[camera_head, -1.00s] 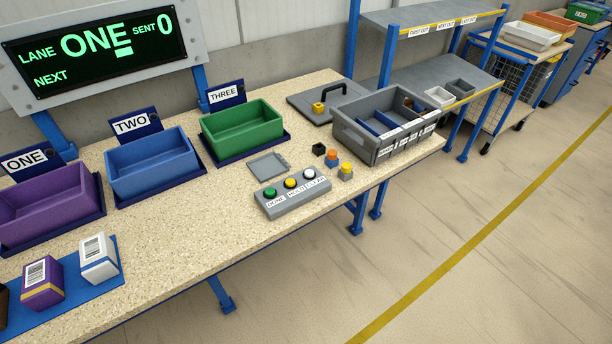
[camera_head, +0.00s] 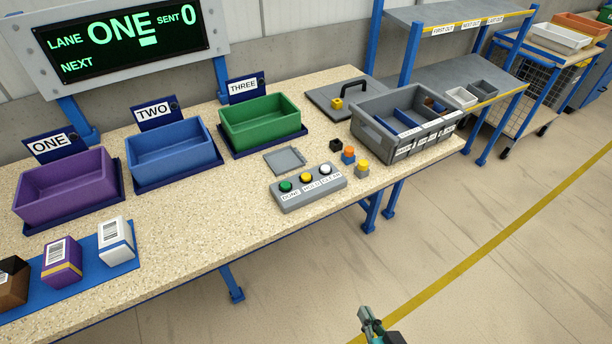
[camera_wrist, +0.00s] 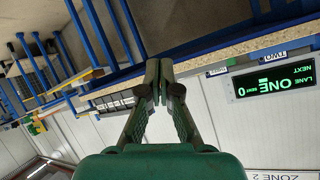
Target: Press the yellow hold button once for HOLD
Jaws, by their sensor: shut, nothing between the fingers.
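The yellow hold button (camera_head: 306,177) sits in the middle of a grey button box (camera_head: 310,192) on the speckled table. A green button (camera_head: 286,186) labelled DONE is to its left and a white button (camera_head: 325,169) labelled CLEAR to its right. My gripper (camera_head: 366,316) is low at the bottom of the head view, out over the floor in front of the table and well apart from the box. In the wrist view my gripper (camera_wrist: 158,88) is shut and empty, with its fingertips together below the table edge. The buttons do not show in the wrist view.
Purple (camera_head: 66,188), blue (camera_head: 170,154) and green (camera_head: 262,122) bins stand along the table. A grey divided crate (camera_head: 372,137) and small orange (camera_head: 348,155) and yellow (camera_head: 361,168) pieces are right of the box. The display (camera_head: 130,42) reads lane ONE, sent 0. Floor in front is clear.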

